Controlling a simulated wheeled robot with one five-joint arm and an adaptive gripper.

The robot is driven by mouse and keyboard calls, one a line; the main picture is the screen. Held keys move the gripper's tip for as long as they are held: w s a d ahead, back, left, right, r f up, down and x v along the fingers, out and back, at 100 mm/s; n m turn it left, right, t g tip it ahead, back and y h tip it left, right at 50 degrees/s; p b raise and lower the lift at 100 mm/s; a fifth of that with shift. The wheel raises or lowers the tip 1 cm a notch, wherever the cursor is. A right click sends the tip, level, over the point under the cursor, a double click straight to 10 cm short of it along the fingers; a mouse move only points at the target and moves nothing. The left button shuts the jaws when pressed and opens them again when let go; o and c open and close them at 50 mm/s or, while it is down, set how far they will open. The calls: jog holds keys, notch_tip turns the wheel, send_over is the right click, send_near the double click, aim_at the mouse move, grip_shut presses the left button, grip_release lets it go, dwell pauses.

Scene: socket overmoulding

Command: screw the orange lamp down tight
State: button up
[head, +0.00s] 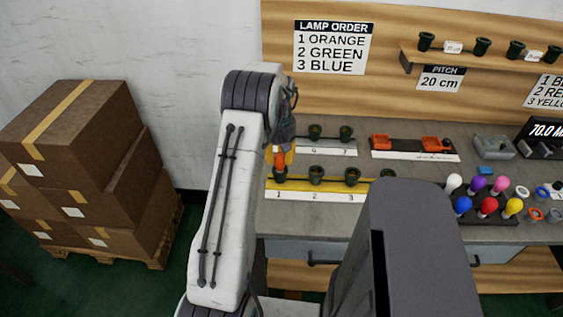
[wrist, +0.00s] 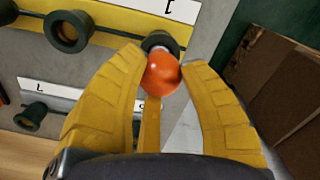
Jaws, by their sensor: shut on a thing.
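The orange lamp (wrist: 162,74) is between the yellow fingers of my gripper (wrist: 163,78) in the wrist view. Its base meets a dark socket (wrist: 160,42) at the end of the yellow strip; how deep it sits cannot be seen. In the head view the orange lamp (head: 280,158) stands above socket 1 (head: 279,175), with my gripper (head: 280,150) around it from above, partly hidden by my arm. Sockets 2 (head: 316,175) and 3 (head: 352,176) on the yellow strip (head: 333,196) are empty.
A sign (head: 333,47) lists orange, green, blue. A second row of sockets (head: 315,132) stands behind. Stacked boxes (head: 85,165) stand left of the bench.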

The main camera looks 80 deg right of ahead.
jog(key=shift+c, duration=0.4)
jog(key=m, duration=0.4)
jog(key=shift+m, duration=0.8)
jog(key=o, duration=0.5)
jog(key=shift+m, duration=0.4)
jog(key=o, duration=0.5)
notch_tip(320, 180, up, 12)
